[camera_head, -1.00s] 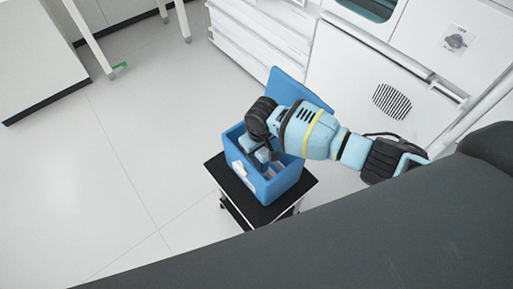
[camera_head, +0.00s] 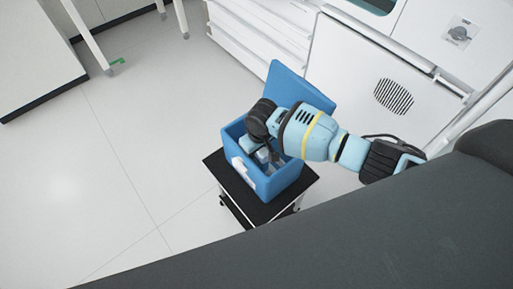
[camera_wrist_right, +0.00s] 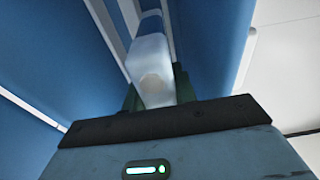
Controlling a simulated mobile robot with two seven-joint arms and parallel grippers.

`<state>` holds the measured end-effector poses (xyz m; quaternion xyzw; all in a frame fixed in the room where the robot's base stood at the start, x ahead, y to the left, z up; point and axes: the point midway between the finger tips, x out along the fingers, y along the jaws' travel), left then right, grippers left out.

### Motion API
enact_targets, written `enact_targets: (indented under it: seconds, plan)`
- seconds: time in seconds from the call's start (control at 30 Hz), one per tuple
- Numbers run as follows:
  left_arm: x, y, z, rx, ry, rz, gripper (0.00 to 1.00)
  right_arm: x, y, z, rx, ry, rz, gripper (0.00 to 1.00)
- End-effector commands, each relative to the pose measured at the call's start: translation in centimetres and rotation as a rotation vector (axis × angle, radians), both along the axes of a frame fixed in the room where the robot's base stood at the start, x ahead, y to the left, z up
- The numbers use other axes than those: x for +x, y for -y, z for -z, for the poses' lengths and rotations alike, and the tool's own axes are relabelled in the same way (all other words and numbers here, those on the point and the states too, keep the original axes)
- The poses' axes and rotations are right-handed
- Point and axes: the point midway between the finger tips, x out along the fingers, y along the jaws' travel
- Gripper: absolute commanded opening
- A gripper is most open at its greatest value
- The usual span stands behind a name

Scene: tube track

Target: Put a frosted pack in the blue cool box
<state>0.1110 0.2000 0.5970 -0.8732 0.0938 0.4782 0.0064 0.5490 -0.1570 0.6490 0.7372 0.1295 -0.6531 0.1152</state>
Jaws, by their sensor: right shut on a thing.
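The blue cool box (camera_head: 278,184) stands with its lid (camera_head: 300,88) raised at the back. My right gripper (camera_head: 266,160) reaches down into the box's opening, and the arm hides part of the inside. In the right wrist view my right gripper (camera_wrist_right: 152,88) is shut on a frosted pack (camera_wrist_right: 150,62), a whitish translucent block between the fingers. Blue box walls (camera_wrist_right: 215,40) surround it there. Whether the pack touches the box floor cannot be told. My left gripper is in neither view.
The box sits on a small black-topped cart (camera_head: 238,205) with casters. A white drawer unit (camera_head: 262,40) and a white cabinet with a round vent (camera_head: 394,97) stand behind.

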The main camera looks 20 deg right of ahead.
Motion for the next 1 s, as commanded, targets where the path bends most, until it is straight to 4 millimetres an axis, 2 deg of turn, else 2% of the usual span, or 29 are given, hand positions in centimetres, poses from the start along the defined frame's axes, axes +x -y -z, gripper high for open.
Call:
enact_targets:
  seconds: [0.63,0.67,0.7,0.83,1.0]
  plan:
    - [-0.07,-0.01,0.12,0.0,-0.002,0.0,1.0,0.08,-0.1,0.67,0.002,0.002,0.0,0.0]
    - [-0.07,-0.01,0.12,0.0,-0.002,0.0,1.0,0.08,-0.09,0.67,0.002,0.002,0.0,0.3]
    - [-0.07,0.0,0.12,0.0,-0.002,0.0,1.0,0.08,-0.09,0.68,0.002,0.002,0.0,0.35]
    - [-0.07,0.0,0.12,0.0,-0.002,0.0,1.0,0.06,-0.06,0.71,0.001,0.002,0.0,0.52]
    - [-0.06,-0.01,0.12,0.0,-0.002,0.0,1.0,-0.04,-0.03,0.82,0.0,-0.001,0.0,0.53]
